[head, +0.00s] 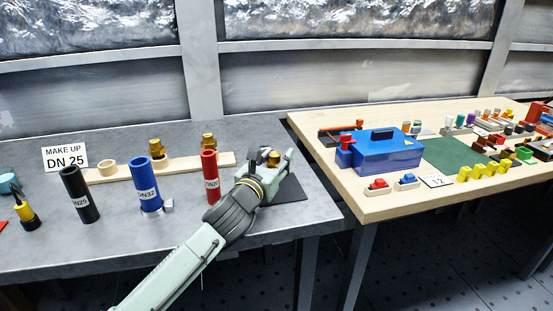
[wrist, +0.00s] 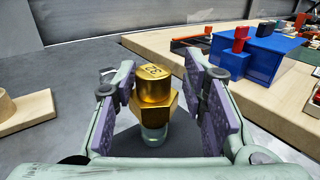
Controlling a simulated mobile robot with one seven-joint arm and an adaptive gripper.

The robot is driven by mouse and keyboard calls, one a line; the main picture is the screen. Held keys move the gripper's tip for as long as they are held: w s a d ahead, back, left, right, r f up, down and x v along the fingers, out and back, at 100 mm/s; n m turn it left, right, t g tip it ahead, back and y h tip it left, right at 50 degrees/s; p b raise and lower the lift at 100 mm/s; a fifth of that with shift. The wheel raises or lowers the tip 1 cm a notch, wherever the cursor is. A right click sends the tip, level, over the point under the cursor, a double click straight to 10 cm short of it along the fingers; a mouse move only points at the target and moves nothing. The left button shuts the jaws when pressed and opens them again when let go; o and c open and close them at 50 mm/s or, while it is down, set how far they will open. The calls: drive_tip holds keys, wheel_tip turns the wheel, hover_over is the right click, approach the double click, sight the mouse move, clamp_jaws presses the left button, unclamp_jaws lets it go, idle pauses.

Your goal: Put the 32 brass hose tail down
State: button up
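The brass hose tail (wrist: 153,92), with 32 on its top face, stands upright between the two fingers of my gripper (wrist: 160,100). Its hex sits close to the left pad, and a narrow gap seems to show at the right pad, so the gripper looks slightly open around it. Its pale lower end is over a dark mat (wrist: 185,144); whether it touches the mat is hard to tell. In the head view, the hose tail (head: 273,159) shows at my gripper (head: 275,168), above the dark mat (head: 288,192) near the grey bench's right end.
A wooden table (head: 375,207) with a blue box (head: 380,154) is at the right.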

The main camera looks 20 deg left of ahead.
drive_tip(key=shift+o, duration=0.9)
drive_tip(key=shift+r, duration=0.1)
